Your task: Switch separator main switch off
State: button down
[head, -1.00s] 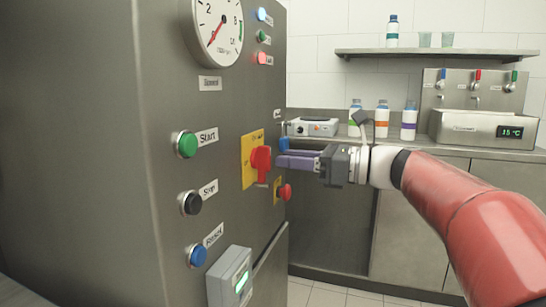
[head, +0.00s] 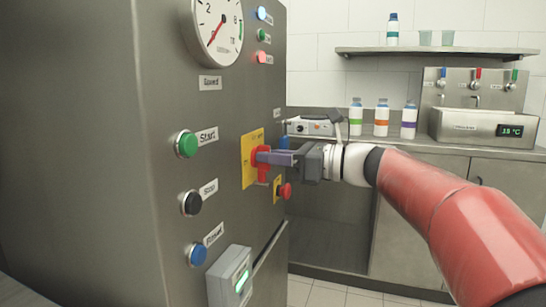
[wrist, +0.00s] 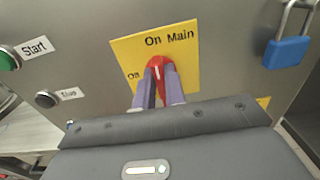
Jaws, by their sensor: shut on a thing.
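The main switch is a red rotary handle (head: 262,164) on a yellow plate (head: 247,150) on the steel cabinet front. In the wrist view the yellow plate (wrist: 190,50) reads "On Main", and the red handle (wrist: 159,64) sits between my two purple-grey fingers. My gripper (head: 268,157) is shut on the red handle, reaching it from the right. In the wrist view my gripper (wrist: 160,85) hides the lower part of the plate and handle.
Start (head: 186,144), Stop (head: 191,203) and blue Reset (head: 197,254) buttons lie left of the switch. A smaller red knob (head: 286,191) is just below right. A blue padlock (wrist: 287,55) hangs beside the plate. Bottles (head: 381,120) stand on the back counter.

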jog(key=shift+n, duration=0.4)
jog(key=shift+s+a+f+n+b, duration=0.1)
jog(key=shift+f+n+b, duration=0.05)
jog(key=shift+n+b, duration=2.2)
jog(key=shift+s+d+f+n+b, duration=0.1)
jog(key=shift+n+b, duration=1.3)
jog(key=shift+n, duration=1.85)
jog(key=shift+s+a+f+n+b, duration=0.1)
jog(key=shift+f+n+b, duration=0.05)
jog(key=shift+n+b, duration=2.2)
jog(key=shift+n+p, duration=0.35)
jog(key=shift+n, duration=0.4)
jog(key=c, duration=1.5)
grip_release()
jog(key=shift+r, duration=0.1)
jog(key=shift+o, duration=0.2)
jog(key=v, duration=0.7)
jog(key=shift+d, duration=0.4)
